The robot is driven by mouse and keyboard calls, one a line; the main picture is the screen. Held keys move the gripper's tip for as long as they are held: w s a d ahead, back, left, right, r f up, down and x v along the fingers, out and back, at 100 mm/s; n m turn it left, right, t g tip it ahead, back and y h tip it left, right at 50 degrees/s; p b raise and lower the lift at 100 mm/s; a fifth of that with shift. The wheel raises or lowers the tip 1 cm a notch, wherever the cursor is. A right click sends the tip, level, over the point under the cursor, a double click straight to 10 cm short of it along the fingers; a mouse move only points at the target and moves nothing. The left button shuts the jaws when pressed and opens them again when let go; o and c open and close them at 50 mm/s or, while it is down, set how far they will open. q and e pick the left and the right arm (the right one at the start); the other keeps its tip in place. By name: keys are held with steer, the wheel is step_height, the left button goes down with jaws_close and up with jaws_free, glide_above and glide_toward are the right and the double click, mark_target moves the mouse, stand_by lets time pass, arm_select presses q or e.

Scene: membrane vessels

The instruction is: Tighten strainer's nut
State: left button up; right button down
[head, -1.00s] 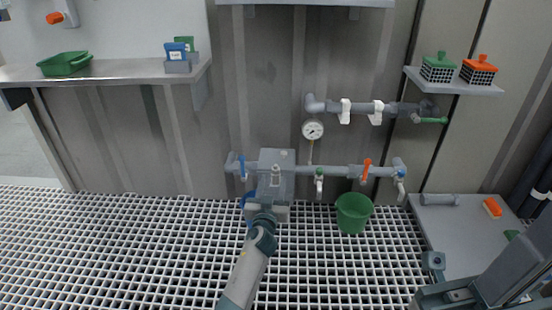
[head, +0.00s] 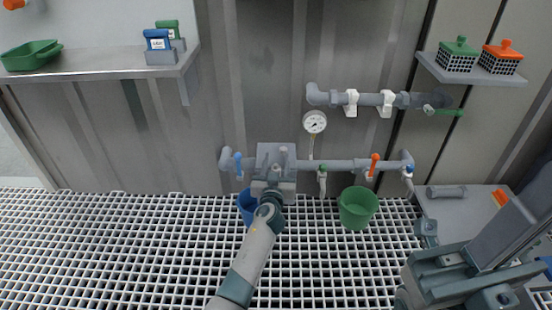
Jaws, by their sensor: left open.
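A grey pipe run (head: 335,165) crosses low along the wall, with a grey block-like fitting (head: 268,152) and a short upright post at its left part. This looks like the strainer's place, but its nut cannot be made out behind my gripper. My left gripper (head: 274,185) is open at the front of this fitting, seen from behind. Whether it touches the nut is hidden. My right arm's end (head: 455,280) is at the lower right, away from the pipe, and its jaws are not clear.
Blue (head: 239,165), green and orange (head: 373,162) valve handles sit along the pipe. A blue bucket (head: 245,207) and a green bucket (head: 357,208) stand below on the grating floor (head: 120,240). A gauge (head: 314,122) and upper pipe (head: 365,99) are above. A bench (head: 455,207) stands right.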

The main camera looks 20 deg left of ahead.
arm_select(q)
steer(key=c, duration=1.1)
steer(key=shift+o, duration=0.2)
